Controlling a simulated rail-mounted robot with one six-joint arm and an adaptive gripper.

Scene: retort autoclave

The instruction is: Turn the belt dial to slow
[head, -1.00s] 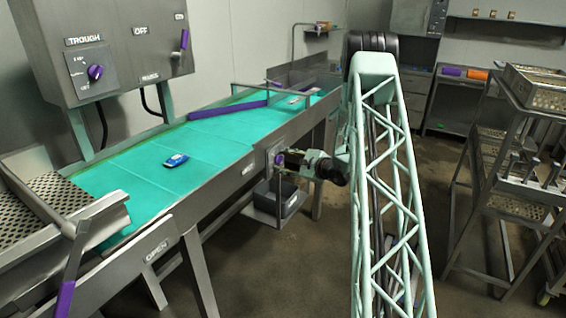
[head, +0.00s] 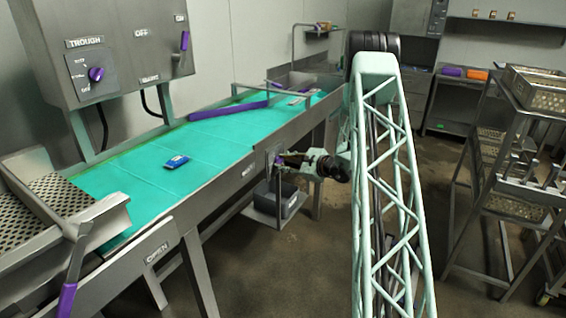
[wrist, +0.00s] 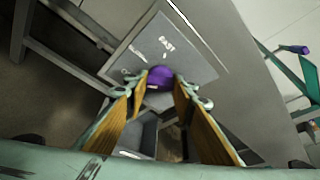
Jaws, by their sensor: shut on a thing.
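The belt dial is a purple knob (wrist: 160,78) on a grey plate (wrist: 165,45) with "FAST" lettering and a second, blurred label. The plate is on the side of the belt frame. In the wrist view my gripper (wrist: 160,90) has its two fingers on either side of the knob, shut on it. In the head view my gripper (head: 282,158) reaches the dial from the right, and the knob is small and partly hidden there. The dial's exact pointing cannot be read.
The green belt (head: 130,185) carries a blue packet (head: 176,161). A purple diverter bar (head: 228,110) lies across it. A control box (head: 115,45) hangs at the left. A dark bin (head: 280,195) sits below the dial. A rack (head: 510,150) stands at the right.

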